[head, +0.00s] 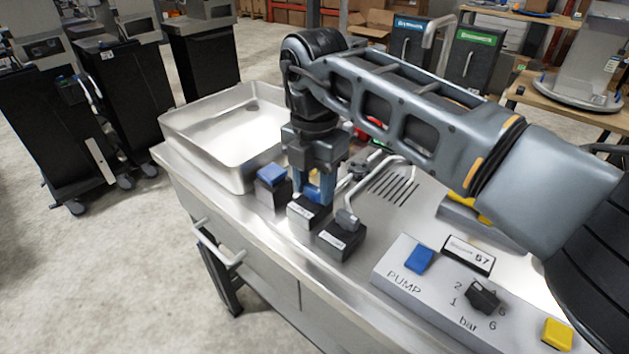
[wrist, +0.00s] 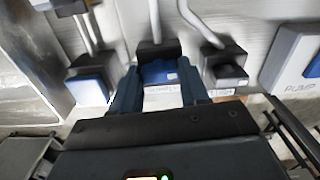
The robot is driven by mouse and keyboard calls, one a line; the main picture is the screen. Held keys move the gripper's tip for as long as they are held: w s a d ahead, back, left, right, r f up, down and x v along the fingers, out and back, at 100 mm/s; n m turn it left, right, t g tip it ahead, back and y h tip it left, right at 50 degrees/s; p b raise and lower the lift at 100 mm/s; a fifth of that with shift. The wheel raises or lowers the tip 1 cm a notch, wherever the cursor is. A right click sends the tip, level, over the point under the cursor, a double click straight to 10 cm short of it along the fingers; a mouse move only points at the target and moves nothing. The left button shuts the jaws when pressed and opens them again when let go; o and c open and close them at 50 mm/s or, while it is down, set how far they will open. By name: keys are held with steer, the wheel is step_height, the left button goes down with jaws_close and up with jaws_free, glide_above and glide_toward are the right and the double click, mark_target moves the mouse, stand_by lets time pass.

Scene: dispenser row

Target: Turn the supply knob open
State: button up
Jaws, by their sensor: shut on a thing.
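A row of dark dispenser blocks with bent metal spouts stands along the counter's front edge. My gripper (head: 313,184) points down over the middle block (head: 306,212). In the wrist view its fingers (wrist: 159,92) straddle that block's blue knob (wrist: 159,73), one on each side, shut on it. The left block has a blue top (head: 272,174), also visible in the wrist view (wrist: 88,89). The right block (head: 341,240) has a black top (wrist: 230,73). The label lettering is too small to read, so I cannot tell which is marked supply.
A grey pump panel (head: 405,286) on the right carries a blue button (head: 419,259), a black dial (head: 483,296) and a yellow button (head: 557,334). A steel basin (head: 190,140) lies left. A rail handle (head: 216,247) sticks out from the counter front.

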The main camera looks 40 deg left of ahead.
mark_target(315, 187)
steer(key=n, duration=0.4)
steer(key=shift+r, duration=0.1)
steer(key=n, duration=0.4)
steer(key=shift+n, duration=0.3)
steer(key=n, duration=0.4)
steer(key=shift+n, duration=0.3)
steer(key=shift+n+b, duration=0.5)
steer(key=shift+n, duration=1.4)
steer(key=o, duration=1.1)
steer(key=shift+c, duration=0.2)
steer(key=shift+r+b, duration=0.5)
steer(key=shift+r, duration=3.35)
